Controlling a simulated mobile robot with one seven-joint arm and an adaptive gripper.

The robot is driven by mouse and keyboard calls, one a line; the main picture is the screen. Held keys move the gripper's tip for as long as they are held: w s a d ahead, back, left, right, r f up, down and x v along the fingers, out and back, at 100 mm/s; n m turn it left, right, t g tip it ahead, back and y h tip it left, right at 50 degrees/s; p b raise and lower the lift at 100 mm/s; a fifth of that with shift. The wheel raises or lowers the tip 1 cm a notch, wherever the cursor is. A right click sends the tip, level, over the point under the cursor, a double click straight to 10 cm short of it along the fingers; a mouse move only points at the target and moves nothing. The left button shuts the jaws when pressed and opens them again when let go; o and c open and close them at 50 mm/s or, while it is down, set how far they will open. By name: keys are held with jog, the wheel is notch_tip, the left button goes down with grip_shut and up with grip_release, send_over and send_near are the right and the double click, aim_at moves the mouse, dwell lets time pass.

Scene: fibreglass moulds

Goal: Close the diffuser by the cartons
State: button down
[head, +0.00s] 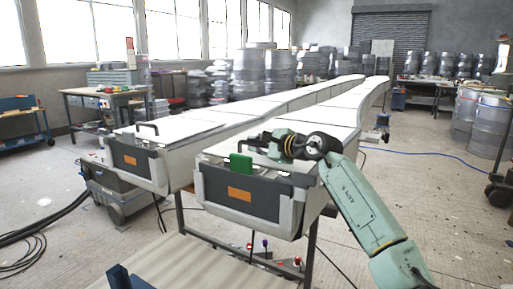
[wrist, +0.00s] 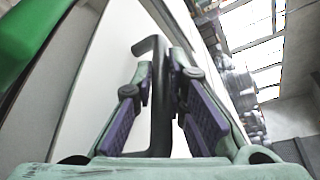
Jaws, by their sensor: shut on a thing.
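Two long white bodies with dark front panels and orange labels stand side by side, one left (head: 139,160) and one right (head: 213,178). I cannot tell which is the diffuser, and I make out no cartons. A dark bar handle (wrist: 160,110) sits on the right body's white top, which also shows in the wrist view (wrist: 105,75). My gripper (head: 266,141) reaches in from the right over that top. In the wrist view its purple-padded fingers (wrist: 163,70) are shut on the handle, one on each side. Whether the lid is fully down is unclear.
A green block (head: 241,163) stands at the right body's front edge, close to my gripper. The left body has a dark handle (head: 146,127) of its own. Workbenches (head: 110,98) and stacked drums (head: 252,75) stand further back. Open floor (head: 415,175) lies to the right.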

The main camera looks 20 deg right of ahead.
jog(key=shift+s+a, duration=0.15)
jog(key=shift+a+f, duration=0.1)
jog(key=shift+a, duration=0.05)
jog(key=shift+a+f, duration=0.1)
jog(key=c, duration=1.9)
grip_release()
jog(key=shift+s, duration=0.15)
jog(key=v, duration=1.2)
